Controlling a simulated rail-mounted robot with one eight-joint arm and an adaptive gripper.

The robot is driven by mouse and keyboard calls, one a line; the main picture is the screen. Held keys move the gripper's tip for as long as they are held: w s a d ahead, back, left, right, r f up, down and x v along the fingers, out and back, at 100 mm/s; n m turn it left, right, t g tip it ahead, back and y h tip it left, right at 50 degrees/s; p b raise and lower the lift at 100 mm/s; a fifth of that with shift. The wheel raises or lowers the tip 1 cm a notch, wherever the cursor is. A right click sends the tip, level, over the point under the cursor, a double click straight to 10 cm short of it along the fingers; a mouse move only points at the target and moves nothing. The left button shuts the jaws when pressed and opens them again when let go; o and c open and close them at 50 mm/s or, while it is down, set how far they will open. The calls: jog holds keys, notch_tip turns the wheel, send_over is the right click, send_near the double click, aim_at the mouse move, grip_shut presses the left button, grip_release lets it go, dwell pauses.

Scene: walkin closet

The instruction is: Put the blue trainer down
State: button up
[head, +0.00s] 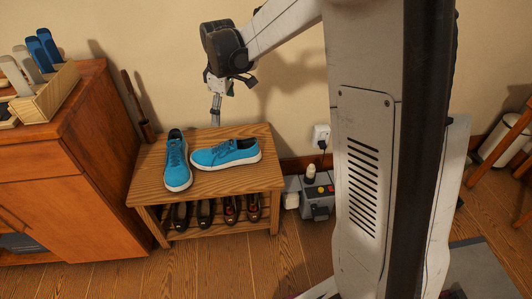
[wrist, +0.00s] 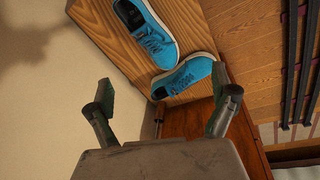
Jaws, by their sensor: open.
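Two blue trainers with white soles rest on top of a small wooden shoe bench (head: 225,186). One trainer (head: 176,160) points lengthwise toward the bench's front edge at the left. The other trainer (head: 226,153) lies crosswise to its right, close beside it. In the wrist view the trainers (wrist: 149,33) and (wrist: 186,77) lie on the bench top (wrist: 100,22) beyond my fingers. My gripper (head: 215,110) is above the back of the bench, apart from both trainers. In the wrist view my gripper (wrist: 165,100) has its fingers spread wide with nothing between them.
Several dark shoes (head: 206,211) stand on the bench's lower shelf. A wooden cabinet (head: 60,170) stands at the left with a wooden holder (head: 45,98) on it. A shoehorn-like stick (head: 138,108) stands behind the bench. A grey box (head: 318,197) sits right of it.

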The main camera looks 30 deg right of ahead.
jog(key=s+r+m+t, duration=0.1)
jog(key=s+r+m, duration=0.1)
jog(key=s+r, duration=0.45)
jog(key=s+r+m+t, duration=0.1)
jog(key=s+r+m, duration=0.2)
jog(key=s, duration=0.6)
jog(key=s+a+f+m+t, duration=0.1)
jog(key=s+m, duration=0.3)
jog(key=s, duration=1.1)
jog(key=shift+s+m+t, duration=0.25)
jog(key=shift+m+t, duration=0.15)
jog(key=shift+t, duration=0.5)
jog(key=shift+s+f, duration=0.2)
jog(key=shift+s, duration=0.05)
jog(key=c, duration=0.3)
